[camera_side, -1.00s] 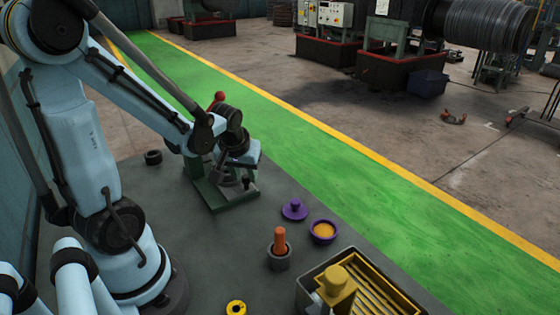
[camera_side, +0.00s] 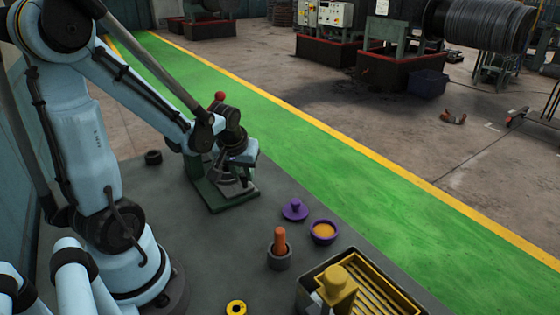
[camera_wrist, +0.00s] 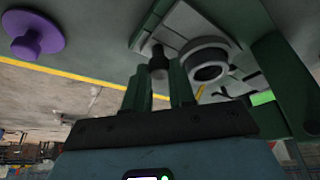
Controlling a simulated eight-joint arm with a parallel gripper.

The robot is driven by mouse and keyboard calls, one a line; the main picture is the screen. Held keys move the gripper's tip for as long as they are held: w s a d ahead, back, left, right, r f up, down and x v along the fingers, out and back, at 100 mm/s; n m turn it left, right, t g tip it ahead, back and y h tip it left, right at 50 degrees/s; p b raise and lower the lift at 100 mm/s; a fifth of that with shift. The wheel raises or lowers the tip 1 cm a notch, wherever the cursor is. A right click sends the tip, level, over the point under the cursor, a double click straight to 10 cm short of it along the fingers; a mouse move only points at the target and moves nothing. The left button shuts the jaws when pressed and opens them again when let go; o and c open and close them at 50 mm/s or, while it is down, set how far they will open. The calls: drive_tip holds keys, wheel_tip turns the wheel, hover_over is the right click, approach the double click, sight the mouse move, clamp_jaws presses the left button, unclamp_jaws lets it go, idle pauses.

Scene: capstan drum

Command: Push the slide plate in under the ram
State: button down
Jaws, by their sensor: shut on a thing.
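The slide plate (camera_wrist: 182,28) is a pale grey plate on the green press base (camera_wrist: 110,60), with a grey ring (camera_wrist: 222,48) on it, seen in the wrist view. A dark knob (camera_wrist: 157,62) at the plate's end stands between my two green fingers. My gripper (camera_wrist: 158,80) is shut on this knob. In the side view my gripper (camera_side: 236,180) is low over the front of the green base (camera_side: 222,203), and my arm hides most of the plate. The ram is not clearly visible behind my wrist; a red ball (camera_side: 220,96) of the press lever shows above it.
A purple lid (camera_side: 294,210), a purple bowl (camera_side: 323,231) with orange contents and a grey cup (camera_side: 279,258) with an orange peg stand right of the press. A yellow ring (camera_side: 236,308) and a slatted bin (camera_side: 370,290) are nearer. A black ring (camera_side: 153,157) lies left.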

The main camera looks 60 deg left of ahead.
drive_tip(key=shift+a, duration=1.85)
drive_tip(key=c, duration=1.2)
unclamp_jaws()
drive_tip(key=shift+v, duration=6.05)
drive_tip(key=shift+o, duration=0.2)
